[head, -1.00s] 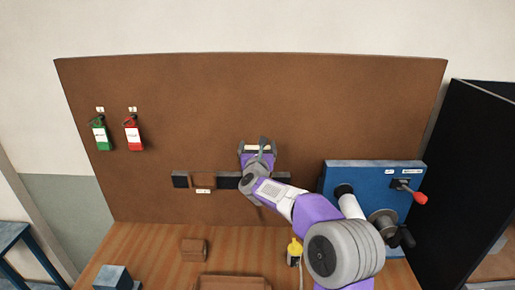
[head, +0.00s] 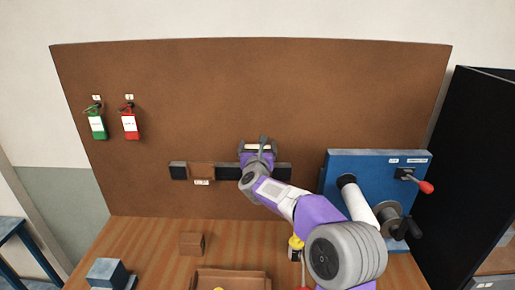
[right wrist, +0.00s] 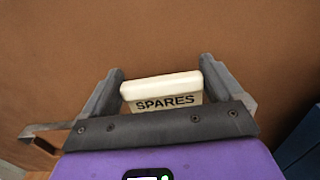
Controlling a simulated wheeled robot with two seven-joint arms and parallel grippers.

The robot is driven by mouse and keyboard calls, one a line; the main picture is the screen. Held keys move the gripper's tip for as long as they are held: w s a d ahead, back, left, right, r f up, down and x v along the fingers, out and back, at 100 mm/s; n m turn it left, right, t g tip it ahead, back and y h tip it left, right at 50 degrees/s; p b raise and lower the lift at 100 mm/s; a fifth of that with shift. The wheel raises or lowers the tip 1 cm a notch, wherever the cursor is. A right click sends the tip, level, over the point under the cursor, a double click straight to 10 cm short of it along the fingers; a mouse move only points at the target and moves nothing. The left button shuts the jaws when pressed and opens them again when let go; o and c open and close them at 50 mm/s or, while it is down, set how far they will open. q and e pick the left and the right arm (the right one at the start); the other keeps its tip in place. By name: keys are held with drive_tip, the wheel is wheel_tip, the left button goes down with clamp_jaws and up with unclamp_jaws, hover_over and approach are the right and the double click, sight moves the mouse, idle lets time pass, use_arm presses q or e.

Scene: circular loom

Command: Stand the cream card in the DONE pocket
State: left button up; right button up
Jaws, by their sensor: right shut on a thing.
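My right gripper (head: 258,149) is in front of the brown board, just above the dark strip. In the right wrist view its two fingers (right wrist: 162,92) are shut on the ends of the cream card (right wrist: 160,87), which carries the lettering SPARES. In the head view the card shows only as a thin pale strip (head: 258,147). A brown pocket (head: 202,170) sits between dark sections of the strip, with a small white label (head: 202,182) below it, too small to read. I cannot tell which pocket is DONE. The gripper and forearm hide part of the strip. My left gripper is out of view.
A blue panel (head: 350,165) with a white roller and red-knobbed lever stands at the right. Green (head: 97,126) and red (head: 130,124) tags hang at the left. A brown block (head: 192,243), open tray (head: 205,272) and yellow-topped item (head: 296,243) are on the table.

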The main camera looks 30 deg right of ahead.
drive_tip(key=shift+f, duration=0.3)
drive_tip(key=o, duration=0.8)
drive_tip(key=shift+r, duration=0.1)
drive_tip(key=b+v, duration=0.2)
drive_tip(key=v, duration=0.5)
drive_tip(key=shift+s+a, duration=0.2)
drive_tip(key=shift+s, duration=0.05)
